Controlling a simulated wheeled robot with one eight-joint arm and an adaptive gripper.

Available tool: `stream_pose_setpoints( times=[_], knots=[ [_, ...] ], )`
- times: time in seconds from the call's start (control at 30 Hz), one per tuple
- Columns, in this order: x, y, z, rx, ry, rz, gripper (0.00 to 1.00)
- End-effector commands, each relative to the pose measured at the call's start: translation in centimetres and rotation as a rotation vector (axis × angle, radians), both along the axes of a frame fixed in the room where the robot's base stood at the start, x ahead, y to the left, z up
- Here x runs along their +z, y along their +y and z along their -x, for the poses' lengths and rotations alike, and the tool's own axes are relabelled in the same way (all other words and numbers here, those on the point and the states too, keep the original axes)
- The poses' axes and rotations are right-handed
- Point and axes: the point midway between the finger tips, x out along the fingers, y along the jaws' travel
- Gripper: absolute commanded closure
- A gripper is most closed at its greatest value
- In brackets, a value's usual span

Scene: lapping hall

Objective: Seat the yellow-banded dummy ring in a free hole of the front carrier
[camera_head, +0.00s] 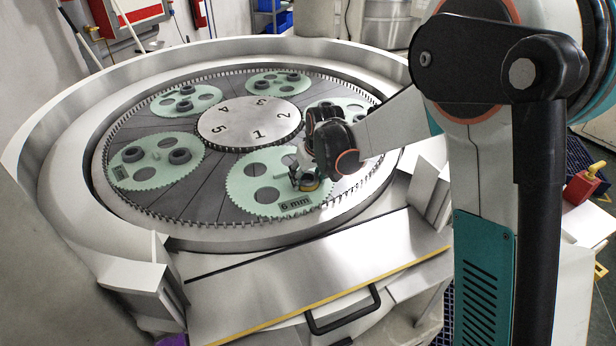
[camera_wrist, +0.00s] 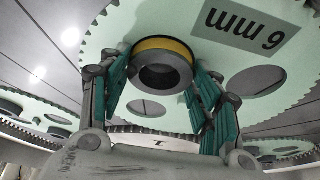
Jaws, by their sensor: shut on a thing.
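The front carrier (camera_head: 240,187) is a pale green toothed disc marked "6 mm" in the lapping machine. My gripper (camera_head: 308,180) is over its right part. In the wrist view the fingers (camera_wrist: 163,72) are shut on the dark grey dummy ring (camera_wrist: 165,72), which has a yellow band (camera_wrist: 163,44) around it. The yellow band also shows under my gripper in the head view (camera_head: 310,187). Open holes show in the carrier beside the ring (camera_wrist: 146,108), (camera_wrist: 256,81). I cannot tell whether the ring touches the carrier or is over a hole.
Several other green carriers with dark rings, such as the left one (camera_head: 140,172), lie around the numbered centre plate (camera_head: 240,118). A toothed ring and a raised pale rim (camera_head: 40,160) enclose them. A steel front ledge (camera_head: 300,280) has a black handle (camera_head: 345,318).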

Motion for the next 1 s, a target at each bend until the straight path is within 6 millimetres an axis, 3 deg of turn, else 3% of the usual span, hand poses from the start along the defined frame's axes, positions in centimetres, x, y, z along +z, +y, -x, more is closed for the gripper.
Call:
stream_pose_setpoints(
  times=[0.4,0.43,0.5,1.0],
  knots=[
    [-0.68,-0.01,0.02,0.000,0.001,0.000,0.83],
    [-0.62,-0.01,0.04,0.000,0.002,0.001,0.36],
    [-0.60,-0.01,0.07,0.000,0.002,0.001,0.23],
    [-0.20,-0.01,0.02,0.000,0.000,0.000,0.23]
  ],
)
